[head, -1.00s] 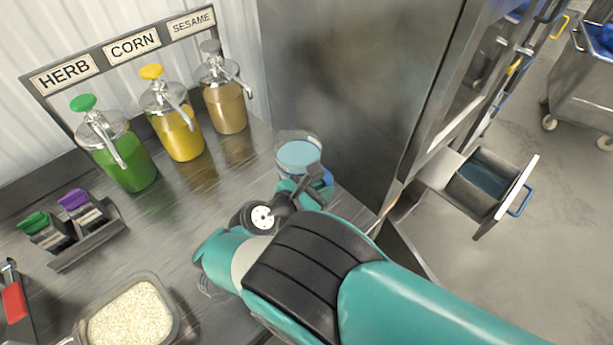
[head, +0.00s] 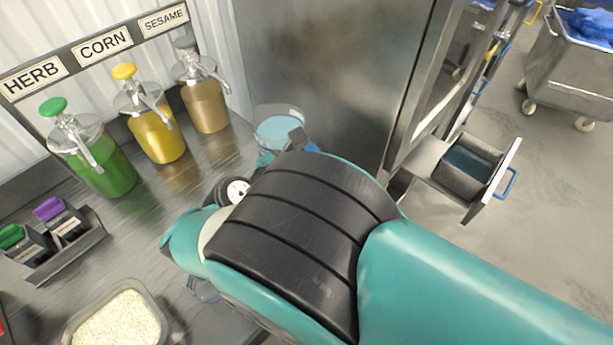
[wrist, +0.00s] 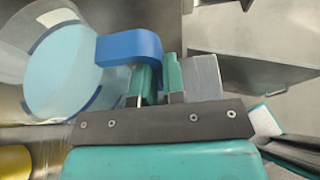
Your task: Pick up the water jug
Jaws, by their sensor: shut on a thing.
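The water jug (head: 279,129) is a clear container with pale blue water and a blue handle, at the far right end of the counter in the head view. It fills the left of the wrist view (wrist: 68,70). Its blue handle (wrist: 128,47) runs between my gripper's teal fingers. My gripper (wrist: 158,82) is shut on this handle. In the head view my own arm hides most of the gripper and the lower part of the jug. I cannot tell whether the jug's base touches the counter.
Green, yellow and tan pump bottles (head: 153,126) stand left of the jug under a label rack. A tall steel cabinet (head: 318,75) stands close behind the jug. An open drawer (head: 468,170) juts out at right.

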